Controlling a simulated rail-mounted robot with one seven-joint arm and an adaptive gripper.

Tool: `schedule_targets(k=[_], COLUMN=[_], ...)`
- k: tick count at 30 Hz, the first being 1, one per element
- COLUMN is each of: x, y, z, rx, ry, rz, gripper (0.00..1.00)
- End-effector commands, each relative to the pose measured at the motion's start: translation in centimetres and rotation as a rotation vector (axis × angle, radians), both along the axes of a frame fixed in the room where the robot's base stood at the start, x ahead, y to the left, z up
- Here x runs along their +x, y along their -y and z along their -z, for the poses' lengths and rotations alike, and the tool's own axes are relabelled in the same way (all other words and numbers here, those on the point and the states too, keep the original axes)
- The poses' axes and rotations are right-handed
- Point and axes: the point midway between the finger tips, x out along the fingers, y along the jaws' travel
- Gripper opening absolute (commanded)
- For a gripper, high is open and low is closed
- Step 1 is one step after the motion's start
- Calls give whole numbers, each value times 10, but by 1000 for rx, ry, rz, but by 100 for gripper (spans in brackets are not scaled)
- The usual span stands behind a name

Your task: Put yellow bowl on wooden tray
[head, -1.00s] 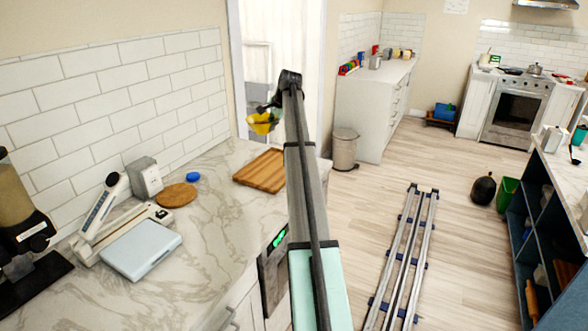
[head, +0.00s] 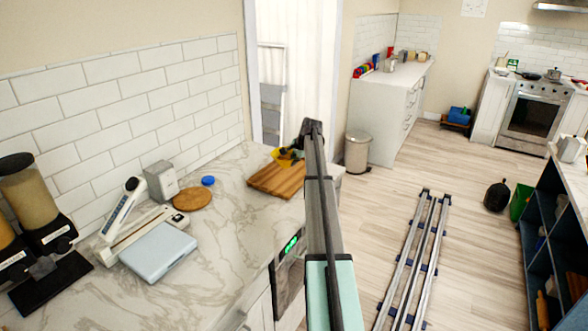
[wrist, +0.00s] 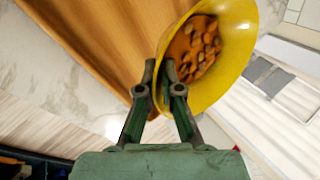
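The yellow bowl (wrist: 238,62), with brown nut-like pieces in it, is at the fingertips of my gripper (wrist: 160,78) in the wrist view. The fingers are close together at its rim and appear to pinch it. In the head view, the bowl (head: 281,158) shows over the far part of the wooden tray (head: 272,180), partly hidden by my gripper. The tray lies on the marble counter. It also shows in the wrist view (wrist: 100,40) below and left of the bowl. I cannot tell whether the bowl touches the tray.
A round wooden board (head: 192,198), a blue lid (head: 208,181), a grey box (head: 161,181) and a light blue scale (head: 158,250) stand on the counter left of the tray. The marble between them and the tray is clear.

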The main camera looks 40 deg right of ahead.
Motion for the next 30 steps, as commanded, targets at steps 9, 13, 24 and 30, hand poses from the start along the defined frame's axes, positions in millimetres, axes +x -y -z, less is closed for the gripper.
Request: schedule_targets(k=[9,13,24,30], x=[0,0,1,0], y=[0,0,0,0], z=[21,39,50,52], rx=[1,1,-1,-1], ry=[1,1,3,1], rz=[-1,-1,0,-1], gripper=[0,0,0,31])
